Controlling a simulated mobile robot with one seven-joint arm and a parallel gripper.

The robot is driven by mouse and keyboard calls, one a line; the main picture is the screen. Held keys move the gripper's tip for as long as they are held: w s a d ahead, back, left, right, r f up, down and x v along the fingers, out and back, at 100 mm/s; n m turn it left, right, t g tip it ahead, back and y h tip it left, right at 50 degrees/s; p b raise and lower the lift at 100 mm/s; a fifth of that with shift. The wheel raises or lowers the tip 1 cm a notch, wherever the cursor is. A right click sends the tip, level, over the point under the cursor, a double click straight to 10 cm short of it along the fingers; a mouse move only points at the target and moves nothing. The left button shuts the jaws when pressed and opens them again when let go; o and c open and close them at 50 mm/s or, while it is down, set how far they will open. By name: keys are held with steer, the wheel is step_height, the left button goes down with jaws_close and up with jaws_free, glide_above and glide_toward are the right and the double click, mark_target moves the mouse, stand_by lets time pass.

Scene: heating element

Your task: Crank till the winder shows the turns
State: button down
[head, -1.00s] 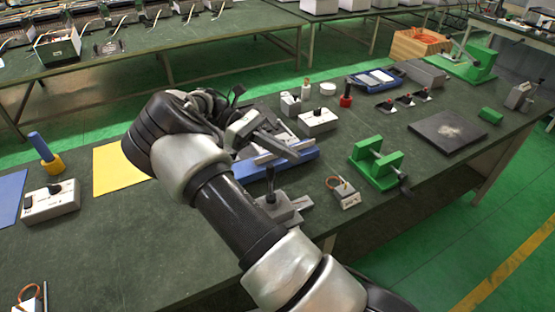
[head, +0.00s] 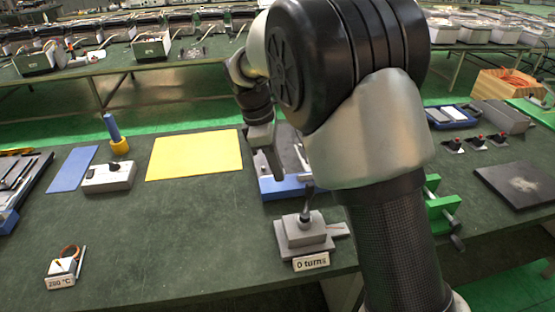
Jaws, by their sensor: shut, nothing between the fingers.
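The winder (head: 303,232) is a grey block on a stepped base near the front edge of the green table. A dark upright handle stands on its top. A small plate (head: 311,262) at its front reads "0 turns". My gripper (head: 274,172) points down, shut and empty, behind and to the left of the winder. It is apart from the handle, above or beside a blue-edged tray (head: 283,188). My own arm fills the middle right and hides the table behind it.
A yellow sheet (head: 195,155), a grey box (head: 108,177) and a blue mat (head: 73,168) lie to the left. A small stand marked 200 °C (head: 64,264) is at front left. A green clamp-like device (head: 440,208) is partly hidden at right. The table left of the winder is clear.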

mark_target(308, 199)
steer(key=d+f, duration=0.4)
steer(key=d, duration=0.1)
steer(key=shift+w+d+r+m+p, duration=0.1)
steer(key=shift+w+d+m+p, duration=0.1)
steer(key=shift+d+m+p, duration=0.3)
stand_by(0.5)
steer(key=d+m+p, duration=0.1)
steer(key=m+g+p, duration=0.1)
steer(key=m, duration=0.1)
steer(key=shift+w+d+r+m, duration=0.1)
steer(key=shift+w+d+m, duration=0.05)
steer(key=shift+d+m, duration=0.2)
steer(key=d+m+p, duration=0.1)
steer(key=m, duration=0.1)
steer(key=s+d+m+g+p, duration=0.1)
steer(key=d+m, duration=0.1)
steer(key=shift+m+y, duration=0.35)
steer(key=shift+y, duration=0.05)
steer(key=shift+d, duration=0.1)
stand_by(0.4)
